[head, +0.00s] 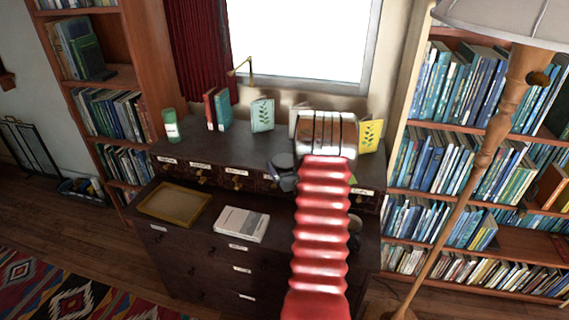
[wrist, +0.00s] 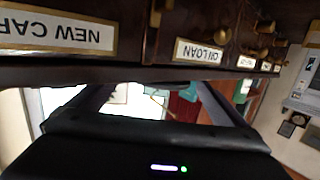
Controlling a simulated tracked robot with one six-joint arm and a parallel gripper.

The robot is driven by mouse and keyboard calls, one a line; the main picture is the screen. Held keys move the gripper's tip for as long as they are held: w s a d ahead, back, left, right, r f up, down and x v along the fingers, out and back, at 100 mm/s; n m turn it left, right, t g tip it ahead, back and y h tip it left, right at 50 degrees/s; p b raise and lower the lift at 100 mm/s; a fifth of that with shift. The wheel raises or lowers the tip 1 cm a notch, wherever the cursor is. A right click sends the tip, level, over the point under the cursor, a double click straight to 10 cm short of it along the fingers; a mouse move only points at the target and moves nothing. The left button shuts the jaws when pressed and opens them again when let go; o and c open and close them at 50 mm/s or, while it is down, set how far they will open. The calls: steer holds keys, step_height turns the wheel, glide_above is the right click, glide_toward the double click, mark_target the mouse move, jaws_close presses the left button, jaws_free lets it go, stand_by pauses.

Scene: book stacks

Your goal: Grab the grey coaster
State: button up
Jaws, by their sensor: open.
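A small grey round shape (head: 284,160) shows on the upper ledge of the dark desk, just left of my arm in the head view. It looks like the grey coaster, but it is partly covered and I cannot be sure. My gripper (head: 281,179) is just in front of this ledge, mostly hidden by my red arm. In the wrist view, my gripper (wrist: 150,90) has its two dark fingers spread apart with nothing between them. The coaster cannot be made out in the wrist view.
Labelled small drawers (wrist: 205,50) are very close to my gripper. The dark desk (head: 185,249) bears a wooden tray (head: 174,203) and a white book (head: 240,224). A green can (head: 171,125) and upright books (head: 217,108) stand on the ledge. A floor lamp (head: 492,140) stands right.

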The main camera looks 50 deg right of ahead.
mark_target(287, 164)
steer(key=shift+c, duration=0.4)
steer(key=c, duration=1)
steer(key=shift+c, duration=0.2)
steer(key=shift+r, duration=0.1)
step_height(287, 164, up, 10)
stand_by(0.6)
